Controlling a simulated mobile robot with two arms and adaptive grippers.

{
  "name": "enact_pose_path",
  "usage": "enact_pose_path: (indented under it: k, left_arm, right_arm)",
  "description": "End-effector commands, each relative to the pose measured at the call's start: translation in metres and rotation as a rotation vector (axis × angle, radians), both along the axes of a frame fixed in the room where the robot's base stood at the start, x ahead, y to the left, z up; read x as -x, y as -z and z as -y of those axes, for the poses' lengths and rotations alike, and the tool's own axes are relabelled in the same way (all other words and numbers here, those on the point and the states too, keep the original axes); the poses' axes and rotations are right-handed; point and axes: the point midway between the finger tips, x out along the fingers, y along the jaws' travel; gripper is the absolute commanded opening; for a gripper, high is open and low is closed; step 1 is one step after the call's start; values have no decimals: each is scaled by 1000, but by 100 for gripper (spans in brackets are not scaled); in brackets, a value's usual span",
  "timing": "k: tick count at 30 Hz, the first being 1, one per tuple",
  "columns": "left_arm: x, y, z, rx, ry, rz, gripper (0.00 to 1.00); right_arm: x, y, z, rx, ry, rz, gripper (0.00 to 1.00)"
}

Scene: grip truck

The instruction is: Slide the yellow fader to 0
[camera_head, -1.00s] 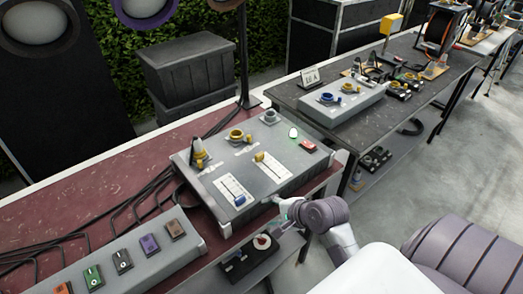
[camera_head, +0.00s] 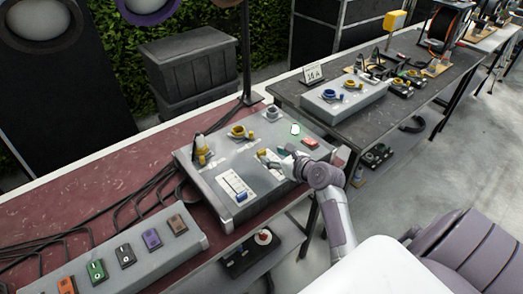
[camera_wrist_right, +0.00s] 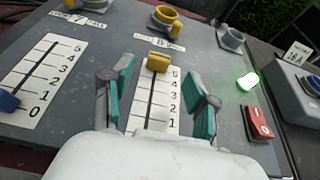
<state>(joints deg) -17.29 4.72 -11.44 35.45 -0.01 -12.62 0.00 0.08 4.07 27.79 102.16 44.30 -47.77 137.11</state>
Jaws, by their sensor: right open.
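The yellow fader (camera_wrist_right: 159,61) sits at the top of its slot, by the 5 on its white scale plate (camera_wrist_right: 160,122). In the head view the yellow fader (camera_head: 262,153) shows just left of my right gripper (camera_head: 277,154). In the right wrist view my right gripper (camera_wrist_right: 160,100) is open, its two teal-padded fingers on either side of the scale, below the fader and apart from it. The low end of the yellow scale is hidden by my gripper's body. A blue fader (camera_wrist_right: 8,101) sits near 0 on the scale to the left. My left gripper is not in view.
A red switch (camera_wrist_right: 258,124) and a lit green lamp (camera_wrist_right: 248,81) lie right of the yellow scale on the grey console (camera_head: 210,180). Yellow and grey cups (camera_wrist_right: 166,18) stand behind it. A box with coloured switches (camera_head: 130,262) is at lower left.

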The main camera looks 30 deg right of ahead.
Motion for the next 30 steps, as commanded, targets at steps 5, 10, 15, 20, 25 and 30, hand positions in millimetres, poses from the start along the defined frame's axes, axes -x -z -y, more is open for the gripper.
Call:
enact_pose_path:
  k: [5, 10, 15, 20, 25, 30]
  left_arm:
    - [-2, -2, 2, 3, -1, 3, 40]
    - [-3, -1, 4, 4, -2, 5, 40]
    - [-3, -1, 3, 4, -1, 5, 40]
    - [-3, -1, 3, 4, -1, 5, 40]
    - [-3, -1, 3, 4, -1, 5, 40]
    - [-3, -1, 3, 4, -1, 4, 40]
  right_arm:
    - [-34, 13, -2, 3, -1, -1, 58]
    - [-55, 23, -4, 2, -2, -1, 58]
    - [-63, 27, -5, 3, -1, -2, 58]
    - [-64, 27, -5, 4, -2, -2, 58]
    - [-64, 27, -5, 4, -2, -2, 48]
    - [-64, 27, -5, 4, -2, -2, 20]
